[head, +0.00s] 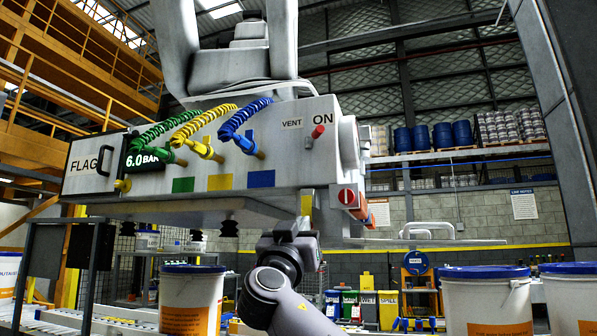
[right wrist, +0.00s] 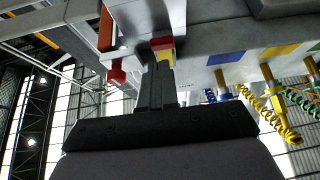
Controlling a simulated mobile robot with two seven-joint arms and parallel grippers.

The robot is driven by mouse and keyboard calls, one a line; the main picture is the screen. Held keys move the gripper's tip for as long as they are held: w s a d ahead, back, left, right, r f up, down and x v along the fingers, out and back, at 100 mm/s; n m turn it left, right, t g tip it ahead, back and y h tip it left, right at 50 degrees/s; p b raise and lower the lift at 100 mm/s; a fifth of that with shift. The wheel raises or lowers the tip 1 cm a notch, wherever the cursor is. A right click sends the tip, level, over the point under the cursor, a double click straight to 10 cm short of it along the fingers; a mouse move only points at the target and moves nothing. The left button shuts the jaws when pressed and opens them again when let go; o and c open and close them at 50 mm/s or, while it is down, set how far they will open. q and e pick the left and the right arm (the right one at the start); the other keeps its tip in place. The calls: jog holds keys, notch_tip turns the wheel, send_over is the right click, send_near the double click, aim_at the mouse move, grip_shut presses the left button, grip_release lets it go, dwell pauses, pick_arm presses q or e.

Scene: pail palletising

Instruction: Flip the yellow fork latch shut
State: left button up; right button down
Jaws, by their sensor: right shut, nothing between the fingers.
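A yellow piece (head: 306,203), which looks like the fork latch, stands at the lower right of the big grey gripping head. Its shape is too small to make out, and I cannot tell whether it is shut. In the right wrist view a yellow piece with a red top (right wrist: 164,55) shows right at the fingertips. My right gripper (head: 298,224) is just under the head, pointing up. In the right wrist view its fingers (right wrist: 158,72) are together and empty, close to or touching the yellow piece. My left gripper is out of view.
The grey head (head: 110,205) carries green, yellow and blue coiled hoses (head: 245,118), a red VENT/ON knob (head: 318,131) and a red switch (head: 347,197). White pails (head: 190,300) stand below left, others (head: 487,300) at right. A pale bar frame (head: 430,232) juts out right.

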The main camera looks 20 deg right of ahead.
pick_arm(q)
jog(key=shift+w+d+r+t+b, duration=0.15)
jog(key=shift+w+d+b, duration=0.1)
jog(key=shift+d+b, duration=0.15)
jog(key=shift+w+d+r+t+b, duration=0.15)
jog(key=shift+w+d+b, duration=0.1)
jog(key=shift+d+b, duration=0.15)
pick_arm(e)
jog(key=v, duration=0.7)
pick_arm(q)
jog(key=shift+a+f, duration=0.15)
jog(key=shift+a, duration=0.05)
pick_arm(e)
jog(key=shift+f, duration=0.1)
